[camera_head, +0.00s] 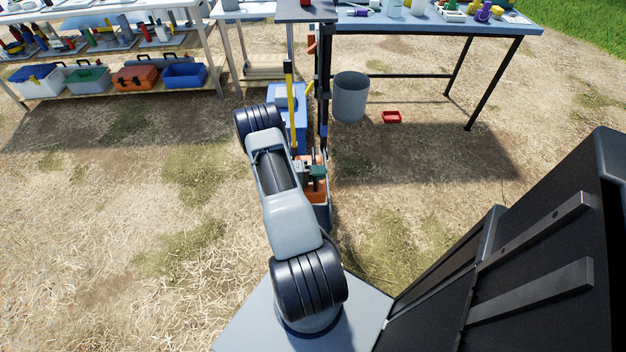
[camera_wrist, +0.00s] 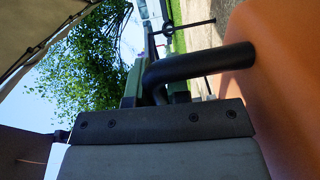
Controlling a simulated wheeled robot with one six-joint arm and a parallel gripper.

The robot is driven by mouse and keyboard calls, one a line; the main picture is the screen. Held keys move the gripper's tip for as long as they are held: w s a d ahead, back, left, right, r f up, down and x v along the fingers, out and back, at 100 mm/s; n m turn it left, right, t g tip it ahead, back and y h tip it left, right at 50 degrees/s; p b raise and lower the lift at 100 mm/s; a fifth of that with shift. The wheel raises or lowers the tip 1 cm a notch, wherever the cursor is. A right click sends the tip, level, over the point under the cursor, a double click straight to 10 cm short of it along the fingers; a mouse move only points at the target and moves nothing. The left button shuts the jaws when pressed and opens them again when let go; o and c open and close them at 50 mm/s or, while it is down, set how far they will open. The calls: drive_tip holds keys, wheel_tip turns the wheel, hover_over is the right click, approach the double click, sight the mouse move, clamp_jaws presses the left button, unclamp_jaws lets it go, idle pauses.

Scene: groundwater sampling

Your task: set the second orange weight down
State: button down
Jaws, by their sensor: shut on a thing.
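My gripper (camera_wrist: 157,92) is shut on a black bent handle (camera_wrist: 205,64) in the wrist view. The handle joins a large orange body (camera_wrist: 285,95), the orange weight, which fills the right side of that view. Its underside is out of the frame, so I cannot tell whether it touches anything below. In the head view, my gripper (camera_head: 311,171) is small and partly hidden by my arm. Orange (camera_head: 316,195) shows just below it, close to a blue-grey container edge; I cannot tell one weight from another there.
A blue box (camera_head: 298,128) and a yellow-handled upright tool (camera_head: 291,105) stand just beyond my gripper. Tables (camera_head: 440,22) stand behind. Open straw ground lies left.

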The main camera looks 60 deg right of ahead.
sight(318, 188)
drive_tip(key=shift+w+f+b, duration=0.1)
drive_tip(key=shift+f+b, duration=1.15)
drive_tip(key=shift+f, duration=3.2)
drive_tip(key=c, duration=1.1)
unclamp_jaws()
